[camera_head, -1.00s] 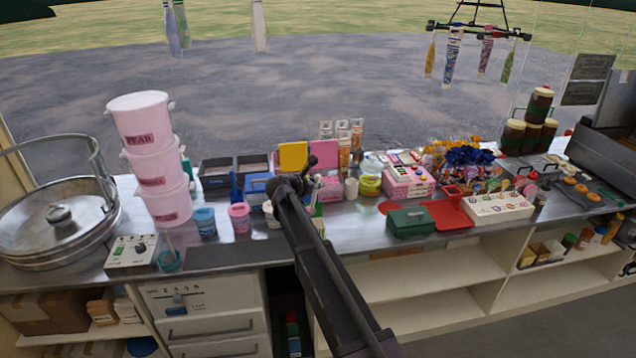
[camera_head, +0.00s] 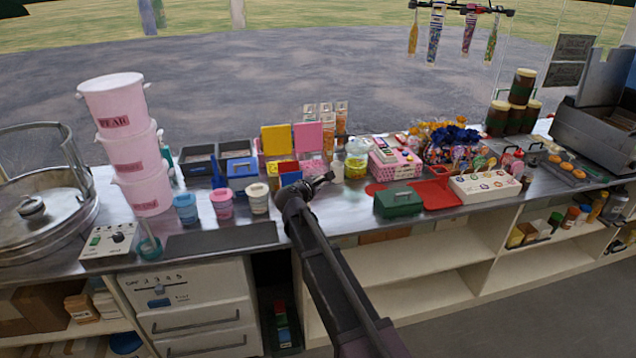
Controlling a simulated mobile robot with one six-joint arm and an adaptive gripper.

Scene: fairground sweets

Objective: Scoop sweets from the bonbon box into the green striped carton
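My gripper (camera_head: 322,181) is at the end of my dark arm, over the counter's middle, near some small red and blue cartons (camera_head: 289,172). It looks empty, but its fingers are too small and dark to tell open from shut. A blue scoop-like thing (camera_head: 218,173) stands by two dark open boxes, one grey (camera_head: 197,160) and one with a blue front (camera_head: 238,168). I cannot tell which box is the bonbon box. I cannot make out a green striped carton; my arm and gripper hide part of the counter.
Left are stacked pink tubs (camera_head: 138,167) and a large steel pan (camera_head: 40,208). Several small lidded tubs, one pink (camera_head: 222,205), stand left of my arm. Right are a green box (camera_head: 398,202), a red mat (camera_head: 440,194) and a white box (camera_head: 485,187). A dark panel (camera_head: 222,239) lies at the front edge.

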